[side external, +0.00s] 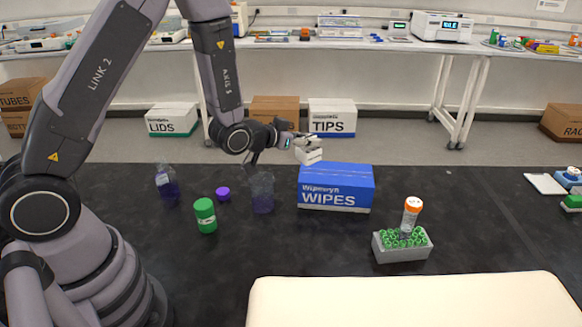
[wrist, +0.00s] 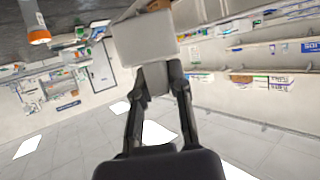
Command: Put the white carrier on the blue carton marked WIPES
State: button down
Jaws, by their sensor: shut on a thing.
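The white carrier (side external: 308,156) is held in my gripper (side external: 297,139), above the left end of the blue carton marked WIPES (side external: 336,188) in the side view. Its lower edge shows close to the carton's top edge; I cannot tell whether they touch. In the wrist view the carrier (wrist: 145,40) appears as a pale block at the tips of my gripper (wrist: 160,76), whose fingers are closed on it. The carton stands upright on the black bench with its printed side facing the side camera.
On the black bench (side external: 130,240), a clear beaker (side external: 262,193), green-capped jar (side external: 205,216), purple cap (side external: 223,193) and bottle (side external: 167,184) stand left of the carton.

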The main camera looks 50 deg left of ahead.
jog(key=a+r+n+y, duration=0.1)
jog(key=a+r, duration=0.1)
send_over(337, 173)
jog(key=s, duration=0.1)
notch_tip(337, 173, down, 9)
jog(key=shift+a+f, duration=0.1)
jog(key=shift+w+f, duration=0.15)
jog(key=shift+w, duration=0.05)
jog(key=shift+w+f, duration=0.15)
jog(key=shift+f, duration=0.8)
jog(key=shift+w+f, duration=0.15)
jog(key=shift+f, duration=0.75)
jog(key=shift+f, duration=0.1)
jog(key=c, duration=1.1)
grip_release()
jog(key=shift+o, duration=0.3)
